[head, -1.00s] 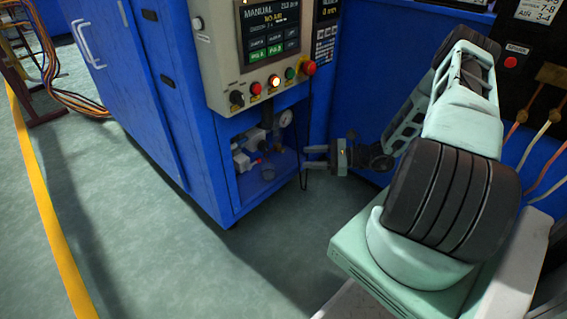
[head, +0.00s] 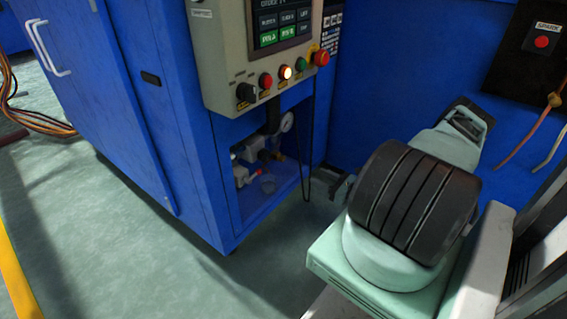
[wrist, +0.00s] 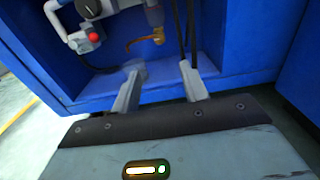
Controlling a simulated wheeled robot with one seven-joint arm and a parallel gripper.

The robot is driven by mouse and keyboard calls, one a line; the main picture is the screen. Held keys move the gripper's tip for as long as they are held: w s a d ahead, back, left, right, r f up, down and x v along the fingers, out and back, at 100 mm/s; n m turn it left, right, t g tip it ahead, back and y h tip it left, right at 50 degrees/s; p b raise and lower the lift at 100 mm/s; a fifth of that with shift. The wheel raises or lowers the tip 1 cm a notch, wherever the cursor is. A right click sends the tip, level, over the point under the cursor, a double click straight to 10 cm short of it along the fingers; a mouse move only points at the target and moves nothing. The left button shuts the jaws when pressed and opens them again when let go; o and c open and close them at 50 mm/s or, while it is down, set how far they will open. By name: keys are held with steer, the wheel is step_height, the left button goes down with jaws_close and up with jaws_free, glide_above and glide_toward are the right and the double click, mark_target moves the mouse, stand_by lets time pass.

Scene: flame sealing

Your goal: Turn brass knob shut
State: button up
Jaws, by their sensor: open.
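The brass knob (wrist: 157,37) shows in the wrist view as a small yellow-brown fitting with a curved orange-brown piece to its left, inside the blue cabinet's recess. In the head view a small brass-coloured spot (head: 277,155) shows in the recess, too small to make out well. My gripper (wrist: 160,72) is open and empty in the wrist view. Its two fingers point at the recess, with the brass knob beyond and above the gap between the tips, apart from them. In the head view my arm hides the gripper's fingers.
The recess (head: 285,195) also holds white valve parts (wrist: 78,42) with a red knob (wrist: 94,37), a black round knob (wrist: 90,8) and a gauge (head: 287,122). Dark cables hang right of the brass knob. A control panel (head: 225,75) overhangs the recess. Open floor lies left.

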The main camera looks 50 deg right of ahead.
mark_target(284, 160)
steer(key=w+b, duration=0.2)
steer(key=w, duration=0.2)
steer(key=w+b, duration=0.2)
steer(key=w, duration=0.3)
steer(key=w+a+b, duration=0.1)
steer(key=w+b, duration=0.1)
steer(key=w, duration=0.3)
steer(key=shift+w+a+f, duration=0.1)
steer(key=shift+w+f, duration=0.05)
steer(key=shift+w+r+b, duration=0.2)
steer(key=shift+w+b, duration=0.2)
steer(key=shift+w, duration=0.15)
jaws_close()
